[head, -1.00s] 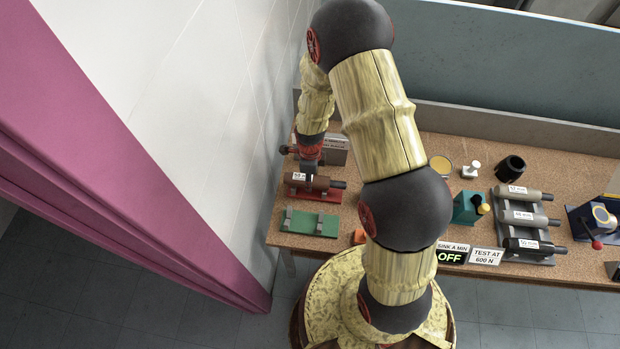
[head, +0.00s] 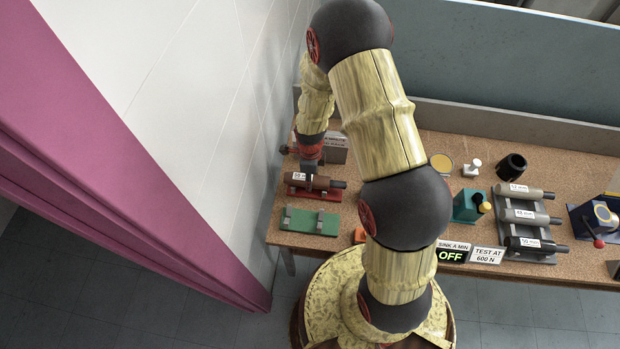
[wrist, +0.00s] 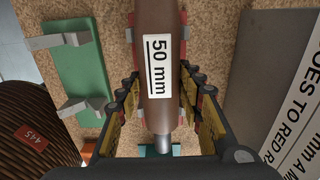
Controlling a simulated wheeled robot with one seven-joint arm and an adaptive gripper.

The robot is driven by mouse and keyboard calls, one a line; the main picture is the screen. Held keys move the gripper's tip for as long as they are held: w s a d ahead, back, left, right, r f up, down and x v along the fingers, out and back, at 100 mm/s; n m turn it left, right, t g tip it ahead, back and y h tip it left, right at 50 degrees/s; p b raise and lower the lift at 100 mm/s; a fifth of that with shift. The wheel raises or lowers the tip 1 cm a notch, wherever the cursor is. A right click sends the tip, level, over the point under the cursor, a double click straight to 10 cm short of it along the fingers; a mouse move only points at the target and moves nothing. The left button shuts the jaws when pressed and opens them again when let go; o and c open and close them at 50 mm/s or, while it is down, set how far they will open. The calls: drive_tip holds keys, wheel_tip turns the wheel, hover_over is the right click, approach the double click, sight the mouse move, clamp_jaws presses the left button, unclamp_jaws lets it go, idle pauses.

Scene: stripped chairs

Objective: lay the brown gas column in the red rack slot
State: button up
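The brown gas column (head: 320,183), labelled 50 mm, lies level in the red rack (head: 298,193) at the left end of the bench. In the wrist view the column (wrist: 155,110) runs down the middle, with red rack (wrist: 131,22) and grey brackets showing on both sides. Its thin grey rod points toward the bottom of that view. My gripper (head: 311,166) is right above the column. In the wrist view the fingers of my gripper (wrist: 159,82) stand open on either side of it, with small gaps showing. The finger ends are partly hard to make out.
An empty green rack (head: 310,222) lies in front of the red one. A sign (head: 335,150) stands close behind. A grey rack (head: 540,258) with several columns and a teal device (head: 466,208) stand to the right. The wall (head: 215,110) is close on the left.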

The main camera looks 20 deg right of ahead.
drive_tip(key=o, duration=0.5)
drive_tip(key=shift+r, duration=0.1)
wheel_tip(320, 180, up, 12)
idle(0.5)
